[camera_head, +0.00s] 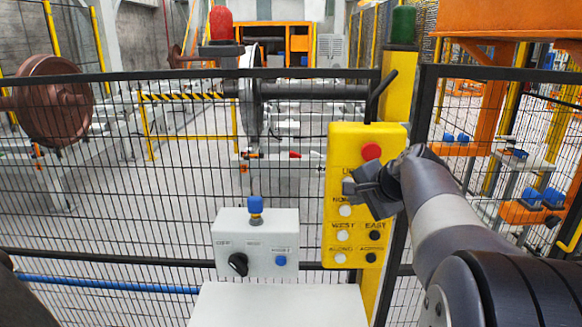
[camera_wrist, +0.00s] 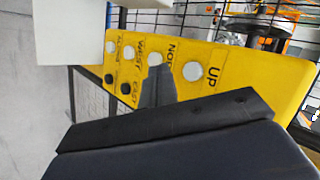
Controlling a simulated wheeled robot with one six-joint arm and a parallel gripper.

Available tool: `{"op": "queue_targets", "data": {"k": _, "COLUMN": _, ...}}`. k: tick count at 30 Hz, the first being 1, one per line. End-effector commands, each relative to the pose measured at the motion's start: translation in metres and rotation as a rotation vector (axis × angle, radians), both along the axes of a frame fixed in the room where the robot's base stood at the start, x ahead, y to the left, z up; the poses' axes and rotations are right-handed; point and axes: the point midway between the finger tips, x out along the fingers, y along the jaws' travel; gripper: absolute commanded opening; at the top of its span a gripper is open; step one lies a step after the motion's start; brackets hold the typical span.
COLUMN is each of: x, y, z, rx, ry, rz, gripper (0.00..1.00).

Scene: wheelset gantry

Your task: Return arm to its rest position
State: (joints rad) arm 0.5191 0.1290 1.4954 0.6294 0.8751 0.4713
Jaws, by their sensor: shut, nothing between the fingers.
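My gripper (camera_head: 352,187) is shut and empty in the head view, at the end of my arm, which reaches in from the lower right. It is in front of the yellow control pendant (camera_head: 335,240), over its upper middle, and hides some of its labels and buttons. Whether it touches the panel I cannot tell. The pendant has a red button (camera_head: 371,151) at the top and white and black buttons below. In the wrist view the yellow pendant (camera_wrist: 224,92) lies tilted, with "UP" and other labels sideways. The dark gripper body (camera_wrist: 160,125) fills the lower part there.
A black mesh fence (camera_head: 90,190) stands behind the pendant. A light grey control box (camera_head: 256,240) with a blue-topped post and a black knob is to its left, above a white surface (camera_head: 280,305). Wheelsets and orange-yellow frames stand beyond the fence.

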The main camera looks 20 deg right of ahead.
Motion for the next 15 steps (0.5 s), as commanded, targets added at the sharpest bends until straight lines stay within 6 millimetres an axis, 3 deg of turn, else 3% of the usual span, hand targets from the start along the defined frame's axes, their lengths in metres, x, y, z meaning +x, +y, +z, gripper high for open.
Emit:
{"op": "queue_targets", "data": {"k": 3, "x": 0.013, "y": -0.004, "z": 0.001, "rx": 0.001, "ry": 0.002, "rz": 0.001, "gripper": 0.0}}
{"op": "queue_targets", "data": {"k": 15, "x": -0.036, "y": 0.01, "z": 0.0, "rx": 0.0, "ry": -0.001, "rz": -0.001, "gripper": 0.0}}
